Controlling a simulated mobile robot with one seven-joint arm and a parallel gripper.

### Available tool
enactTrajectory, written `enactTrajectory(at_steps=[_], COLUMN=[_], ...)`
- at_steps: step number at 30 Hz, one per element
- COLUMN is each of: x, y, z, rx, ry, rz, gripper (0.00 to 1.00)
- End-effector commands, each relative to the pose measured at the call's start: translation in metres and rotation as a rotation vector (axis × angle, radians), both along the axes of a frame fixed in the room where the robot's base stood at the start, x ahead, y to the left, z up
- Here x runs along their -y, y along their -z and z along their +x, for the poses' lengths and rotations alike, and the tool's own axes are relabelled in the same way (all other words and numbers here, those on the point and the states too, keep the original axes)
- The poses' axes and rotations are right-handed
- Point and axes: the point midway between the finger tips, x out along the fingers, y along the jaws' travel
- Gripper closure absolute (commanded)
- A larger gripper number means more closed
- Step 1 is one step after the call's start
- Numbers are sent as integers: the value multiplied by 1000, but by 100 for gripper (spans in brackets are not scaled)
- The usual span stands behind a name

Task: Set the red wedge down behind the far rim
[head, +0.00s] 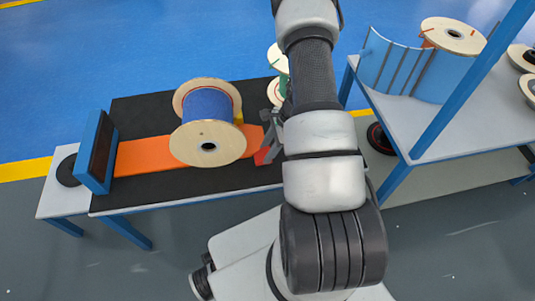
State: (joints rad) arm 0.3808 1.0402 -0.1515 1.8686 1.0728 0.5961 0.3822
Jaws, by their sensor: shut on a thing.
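The red wedge (262,157) shows as a small red patch at the right end of the orange strip (140,157), right of the big spool. My gripper (267,146) is shut on it, and its dark fingers and my arm hide part of it. I cannot tell whether the wedge touches the table. The spool lies on its side with blue cable (207,108) between two pale wooden flanges. Its near rim (222,157) faces me, and its far rim (180,93) is partly hidden behind the cable. A yellow piece (238,116) shows beside the cable at the right.
The black table top (140,108) has free room behind the spool at the left. A blue upright frame (97,152) stands at the table's left end. A green spool (281,88) is partly behind my arm. A second table (398,113) at the right carries spools and blue panels.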

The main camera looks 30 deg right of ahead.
Motion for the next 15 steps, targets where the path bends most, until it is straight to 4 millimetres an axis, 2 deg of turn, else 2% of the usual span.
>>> enactTrajectory(at_steps=[1,3,14,15], x=[0,0,0,0], y=[12,20,24,24], z=[0,0,0,0], rx=[-1,-1,1,1], ry=[1,0,-1,-1], rz=[0,0,1,1], gripper=[84,84,84,60])
